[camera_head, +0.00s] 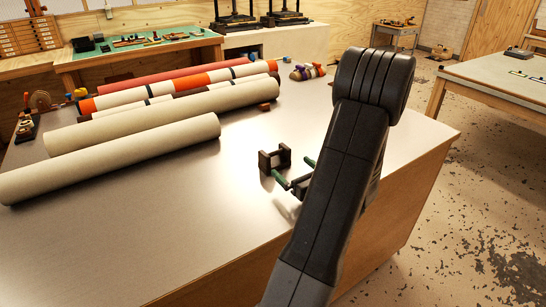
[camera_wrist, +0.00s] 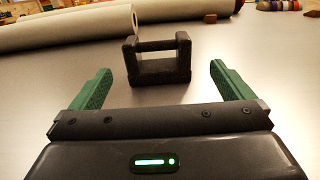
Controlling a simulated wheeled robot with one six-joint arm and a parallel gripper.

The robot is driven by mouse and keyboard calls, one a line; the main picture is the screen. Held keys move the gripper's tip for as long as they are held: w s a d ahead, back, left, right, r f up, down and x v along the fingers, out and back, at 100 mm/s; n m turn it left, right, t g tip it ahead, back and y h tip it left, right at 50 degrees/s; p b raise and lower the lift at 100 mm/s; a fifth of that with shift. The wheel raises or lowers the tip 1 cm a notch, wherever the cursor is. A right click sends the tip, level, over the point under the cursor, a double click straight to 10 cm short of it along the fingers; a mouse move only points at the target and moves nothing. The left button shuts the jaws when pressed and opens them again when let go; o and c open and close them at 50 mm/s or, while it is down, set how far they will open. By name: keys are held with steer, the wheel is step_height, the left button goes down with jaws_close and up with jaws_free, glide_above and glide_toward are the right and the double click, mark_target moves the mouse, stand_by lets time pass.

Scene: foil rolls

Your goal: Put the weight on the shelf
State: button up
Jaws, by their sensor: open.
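The weight (camera_head: 266,162) is a dark block with two upright side posts and a bar across, standing upright on the metal-topped table (camera_head: 215,215). In the wrist view the weight (camera_wrist: 160,73) stands straight ahead, a little beyond the fingertips and between their lines. My gripper (camera_head: 295,171) is open and empty, its two green fingers (camera_wrist: 160,80) spread wider than the weight. It is low over the table, and the fingers do not appear to touch the weight. I cannot make out which thing is the shelf in either view.
Pale rolls (camera_head: 125,152) and an orange-and-white roll (camera_head: 195,82) lie across the table's left and back. Small coloured items (camera_head: 307,72) lie at the back. A side table (camera_head: 505,82) stands at the right. The tabletop left of the weight is clear.

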mark_target(276, 154)
steer(key=x, duration=0.5)
steer(key=shift+s+p, duration=0.1)
steer(key=shift+p, duration=0.3)
steer(key=p+x, duration=0.2)
steer(key=x, duration=0.2)
steer(key=shift+a, duration=0.35)
steer(key=shift+w+a, duration=0.2)
steer(key=shift+w, duration=0.3)
steer(key=c, duration=1.6)
steer(key=shift+c, duration=1)
steer(key=shift+r, duration=0.2)
